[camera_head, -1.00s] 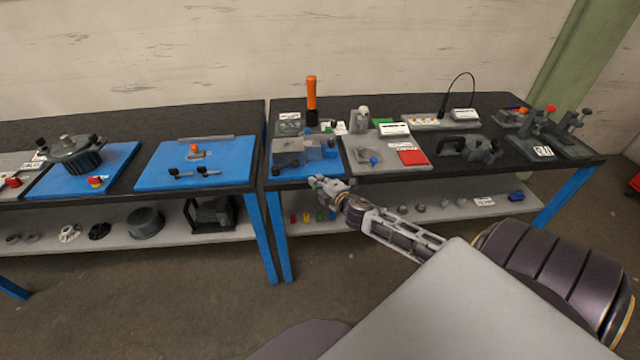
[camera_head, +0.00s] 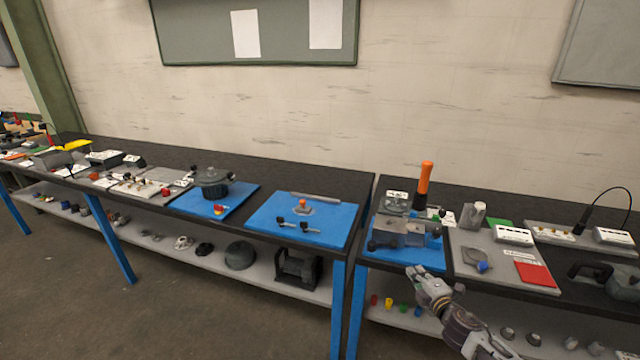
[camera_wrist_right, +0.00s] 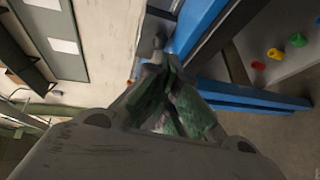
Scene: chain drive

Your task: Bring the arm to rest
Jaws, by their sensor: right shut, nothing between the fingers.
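My right gripper (camera_head: 428,285) is in the lower right of the head view, in front of the front edge of the right table (camera_head: 372,215). It is shut and empty. In the right wrist view its fingers (camera_wrist_right: 172,88) meet at the tips with nothing between them, and the table's blue edge is beyond them. My left gripper is in neither view.
The right table holds a blue board (camera_head: 405,256) with a grey block, an orange cylinder (camera_head: 425,180) and a grey board with a red square (camera_head: 538,273). Small coloured parts (camera_head: 388,303) sit on its lower shelf. The floor (camera_head: 200,315) at front left is clear.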

